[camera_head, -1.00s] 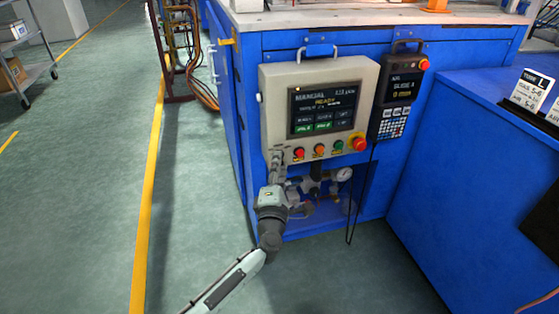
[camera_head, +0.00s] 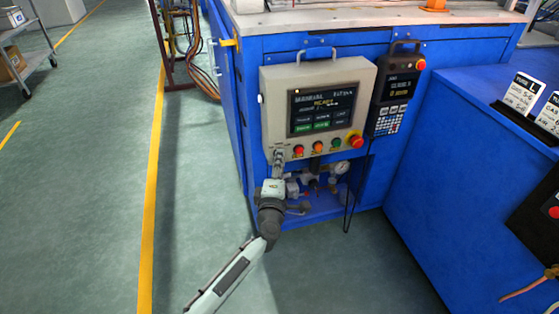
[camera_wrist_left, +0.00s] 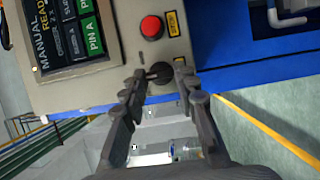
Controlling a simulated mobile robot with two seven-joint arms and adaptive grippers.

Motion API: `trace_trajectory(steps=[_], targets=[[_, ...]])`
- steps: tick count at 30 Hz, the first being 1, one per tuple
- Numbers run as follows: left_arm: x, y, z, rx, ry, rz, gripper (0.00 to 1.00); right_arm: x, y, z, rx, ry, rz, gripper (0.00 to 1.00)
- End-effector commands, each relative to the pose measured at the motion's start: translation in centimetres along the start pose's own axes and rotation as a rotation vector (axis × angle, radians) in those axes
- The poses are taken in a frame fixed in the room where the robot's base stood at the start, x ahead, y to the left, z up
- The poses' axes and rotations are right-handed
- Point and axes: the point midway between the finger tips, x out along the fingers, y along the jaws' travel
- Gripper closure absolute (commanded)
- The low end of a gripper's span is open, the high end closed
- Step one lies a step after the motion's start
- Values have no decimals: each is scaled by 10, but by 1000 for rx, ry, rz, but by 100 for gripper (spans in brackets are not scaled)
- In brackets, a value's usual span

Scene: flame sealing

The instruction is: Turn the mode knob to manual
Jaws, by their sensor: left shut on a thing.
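The mode knob (camera_wrist_left: 161,75) is black with a pale pointer, on the lower edge of a beige control panel (camera_head: 272,108). My left gripper (camera_head: 279,156) is at the panel's lower left corner and hides the knob in the head view. In the left wrist view, its two fingers (camera_wrist_left: 160,70) are shut on the knob, one on each side. The panel's screen (camera_head: 320,110) reads MANUAL and READY. My right gripper is not in view.
Red (camera_head: 299,149), orange (camera_head: 318,147) and green (camera_head: 336,144) buttons and a red emergency stop (camera_head: 356,141) sit right of the gripper. A handheld pendant (camera_head: 397,88) hangs beside the panel. A pressure gauge (camera_head: 340,168) and fittings are below. Open floor lies left.

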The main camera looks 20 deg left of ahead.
Motion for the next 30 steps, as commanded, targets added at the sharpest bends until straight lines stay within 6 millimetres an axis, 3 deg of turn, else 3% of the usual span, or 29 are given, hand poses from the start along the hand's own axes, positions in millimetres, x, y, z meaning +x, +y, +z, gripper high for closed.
trace_trajectory(steps=[11,12,17,26,30], targets=[[-1,-1,2,4,-5,-4,100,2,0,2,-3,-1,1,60],[-1,-1,2,4,-5,-4,70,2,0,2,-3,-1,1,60],[-1,-1,2,3,-3,-3,50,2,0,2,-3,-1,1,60],[-2,-1,1,3,-1,-2,50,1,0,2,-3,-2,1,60],[-16,-2,1,3,-2,-4,50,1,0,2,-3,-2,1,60]])
